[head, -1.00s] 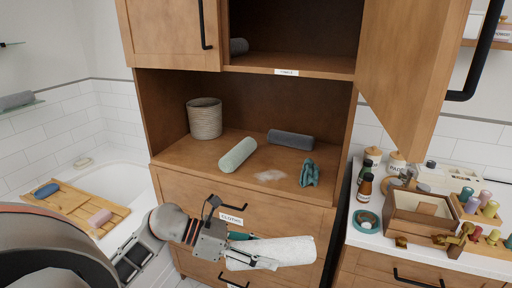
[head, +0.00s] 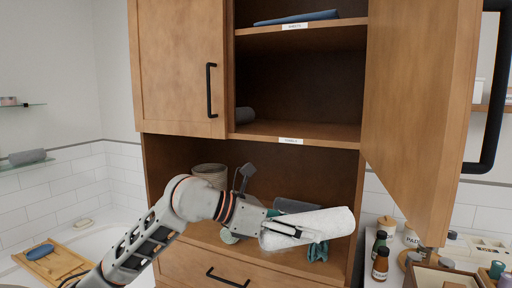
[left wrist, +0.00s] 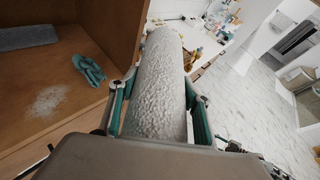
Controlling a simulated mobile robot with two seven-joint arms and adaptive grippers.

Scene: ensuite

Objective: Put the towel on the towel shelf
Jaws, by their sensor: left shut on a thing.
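The towel (head: 325,224), a thick white roll, is held nearly level in front of the cabinet by my left gripper (head: 288,232). In the left wrist view, the gripper's fingers lie on both sides of the towel (left wrist: 160,85), which points away from the palm. The cabinet's middle shelf (head: 325,132) is above the towel and has a small label (head: 290,141) on its front edge, too small to read surely. My right gripper is not in view.
An open cabinet door (head: 420,110) stands out on the right of the shelf. A closed door (head: 178,70) covers the left. A folded blue cloth (head: 296,18) lies on the upper shelf. Below are a woven basket (head: 211,173) and a teal cloth (head: 317,251). Bottles (head: 380,262) stand on the right counter.

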